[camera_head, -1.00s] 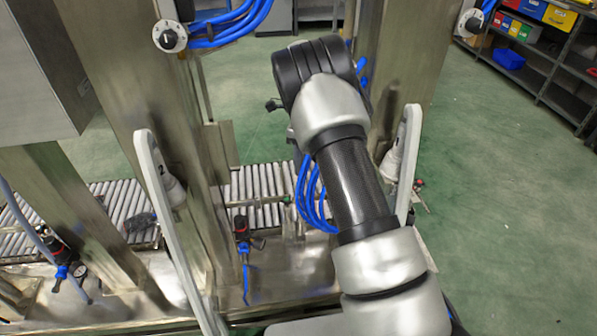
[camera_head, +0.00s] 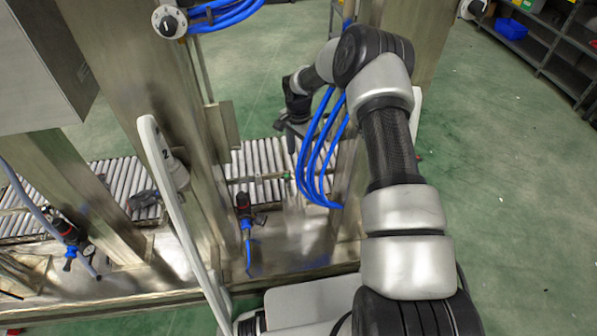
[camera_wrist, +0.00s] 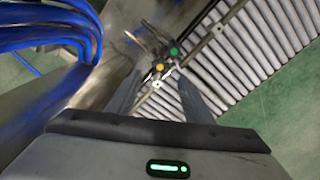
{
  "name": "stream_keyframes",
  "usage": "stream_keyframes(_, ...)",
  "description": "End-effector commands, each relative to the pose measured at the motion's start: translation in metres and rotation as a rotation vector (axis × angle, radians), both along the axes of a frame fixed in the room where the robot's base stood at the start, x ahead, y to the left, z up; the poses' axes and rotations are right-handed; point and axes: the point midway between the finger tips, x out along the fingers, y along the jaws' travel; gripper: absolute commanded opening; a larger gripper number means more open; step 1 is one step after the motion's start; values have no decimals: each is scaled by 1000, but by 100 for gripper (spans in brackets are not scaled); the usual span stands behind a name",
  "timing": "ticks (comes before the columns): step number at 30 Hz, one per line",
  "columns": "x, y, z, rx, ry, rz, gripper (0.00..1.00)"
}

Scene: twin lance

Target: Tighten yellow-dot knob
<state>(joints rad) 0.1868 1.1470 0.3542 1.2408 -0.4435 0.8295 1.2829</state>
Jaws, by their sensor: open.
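In the wrist view, the yellow-dot knob (camera_wrist: 159,67) shows as a small yellow spot just beyond my fingertips. A green-dot knob (camera_wrist: 173,51) sits close to its upper right. Both are on blurred dark fittings at the edge of the roller conveyor. My gripper (camera_wrist: 156,78) is open and empty, with one finger on each side of the yellow dot in the picture. A gap in depth seems to remain, but its size is unclear. In the head view, my gripper (camera_head: 285,127) hangs above the conveyor, and I cannot make out the yellow dot there.
The roller conveyor (camera_head: 263,160) runs between steel posts. Blue hoses (camera_wrist: 45,28) loop close to the left in the wrist view. A red-and-black valve (camera_head: 243,203) stands on the steel bench. Green floor is open at the right (camera_head: 480,180).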

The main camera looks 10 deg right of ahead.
Motion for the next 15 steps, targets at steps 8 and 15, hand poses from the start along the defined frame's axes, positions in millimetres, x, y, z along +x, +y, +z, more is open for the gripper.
stream_keyframes(8,-1,0,-59,1,2,-3,47)
stream_keyframes(15,0,0,-83,1,-1,-2,47)
